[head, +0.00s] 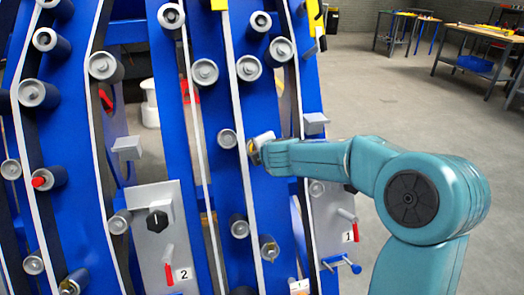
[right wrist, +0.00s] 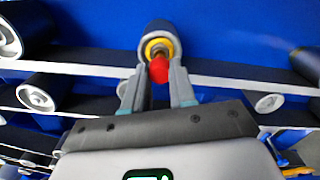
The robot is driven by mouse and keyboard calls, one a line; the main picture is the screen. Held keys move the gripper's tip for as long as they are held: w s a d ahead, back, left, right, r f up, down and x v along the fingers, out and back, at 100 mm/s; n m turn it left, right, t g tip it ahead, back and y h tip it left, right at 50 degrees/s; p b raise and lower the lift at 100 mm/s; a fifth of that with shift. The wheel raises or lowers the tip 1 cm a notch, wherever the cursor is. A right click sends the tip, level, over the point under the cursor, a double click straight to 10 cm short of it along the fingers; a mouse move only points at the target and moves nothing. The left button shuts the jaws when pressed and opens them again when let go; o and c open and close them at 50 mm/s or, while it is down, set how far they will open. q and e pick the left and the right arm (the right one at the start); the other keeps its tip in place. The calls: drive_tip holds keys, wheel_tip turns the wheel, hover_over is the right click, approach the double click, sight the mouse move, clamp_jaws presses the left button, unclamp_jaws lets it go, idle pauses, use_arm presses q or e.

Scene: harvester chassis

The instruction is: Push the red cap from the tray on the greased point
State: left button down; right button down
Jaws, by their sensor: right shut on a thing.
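The red cap (right wrist: 159,71) is between the fingertips of my right gripper (right wrist: 158,75), which is shut on it in the right wrist view. Directly beyond the cap is a roller end (right wrist: 157,32) with a yellow ring (right wrist: 157,48) and a brownish fitting, partly hidden by the cap. I cannot tell whether the cap touches the fitting. In the head view my right gripper (head: 257,150) is at a roller on the blue chassis (head: 225,190), and the cap is hidden there. Another red cap (head: 39,182) sits on a roller at the far left. The tray and my left gripper are not in view.
Several grey-ended rollers (head: 204,72) and pale belts (head: 241,120) surround the gripper. Panels with red-handled levers, marked 2 (head: 158,235) and 1 (head: 332,222), sit lower down. Workbenches (head: 480,45) stand at the back right, with open floor before them.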

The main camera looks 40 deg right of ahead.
idle(0.4)
drive_tip(key=shift+w+d+f, duration=0.1)
drive_tip(key=shift+w, duration=0.05)
idle(0.4)
drive_tip(key=shift+w+d+f, duration=0.1)
drive_tip(key=shift+w+f, duration=0.05)
drive_tip(key=shift+w, duration=0.1)
drive_tip(key=shift+w+d+f+b, duration=0.3)
drive_tip(key=shift+w+b, duration=0.1)
drive_tip(key=shift+w, duration=0.05)
drive_tip(key=c, duration=0.8)
unclamp_jaws()
drive_tip(key=shift+c, duration=0.2)
drive_tip(key=p+v, duration=0.2)
drive_tip(key=v, duration=1.4)
drive_tip(key=shift+p, duration=0.3)
